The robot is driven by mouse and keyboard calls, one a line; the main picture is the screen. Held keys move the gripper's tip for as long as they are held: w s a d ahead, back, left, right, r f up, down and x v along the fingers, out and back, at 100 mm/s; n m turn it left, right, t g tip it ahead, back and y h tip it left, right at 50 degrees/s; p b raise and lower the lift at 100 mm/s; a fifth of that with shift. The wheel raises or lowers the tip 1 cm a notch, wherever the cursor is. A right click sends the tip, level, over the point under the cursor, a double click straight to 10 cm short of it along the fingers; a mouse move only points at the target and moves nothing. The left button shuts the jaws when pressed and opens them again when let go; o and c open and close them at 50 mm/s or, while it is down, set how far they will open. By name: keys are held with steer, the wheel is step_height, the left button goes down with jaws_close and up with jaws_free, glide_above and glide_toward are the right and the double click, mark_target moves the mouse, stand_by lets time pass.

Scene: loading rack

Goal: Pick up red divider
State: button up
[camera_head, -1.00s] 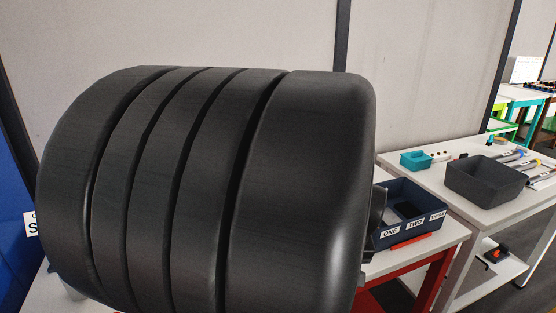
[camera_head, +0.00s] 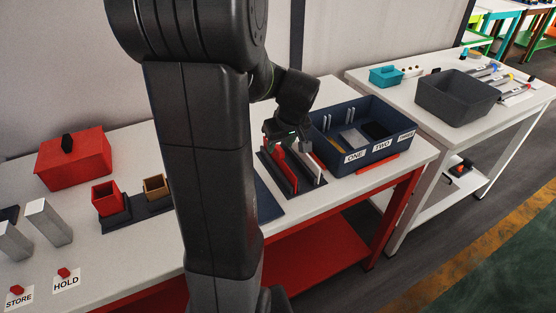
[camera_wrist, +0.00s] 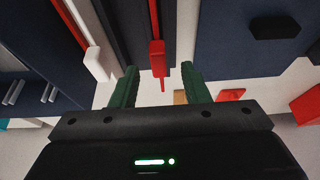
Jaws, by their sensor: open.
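The red divider (camera_head: 281,170) stands in a dark slotted rack (camera_head: 292,193) on the white table. In the wrist view its red top tab (camera_wrist: 157,60) lies between my two green fingers. My gripper (camera_head: 285,143) is open above the rack, pointing down, and also shows in the wrist view (camera_wrist: 160,70). Its fingers sit on either side of the tab with gaps, and I cannot tell their exact height over it. A white divider (camera_head: 310,165) stands beside the red one, and also shows in the wrist view (camera_wrist: 97,63).
A dark blue bin (camera_head: 357,160) labelled ONE, TWO, THREE stands right of the rack. A red lidded box (camera_head: 75,165), a red cup (camera_head: 106,198) and a brown cup (camera_head: 156,188) are left. My arm hides the table's middle. A grey bin (camera_head: 458,98) stands on another table.

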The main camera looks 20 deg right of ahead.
mark_target(279, 148)
steer(key=shift+p+x, duration=0.45)
steer(key=shift+x, duration=2.3)
steer(key=shift+d, duration=0.1)
jaws_close()
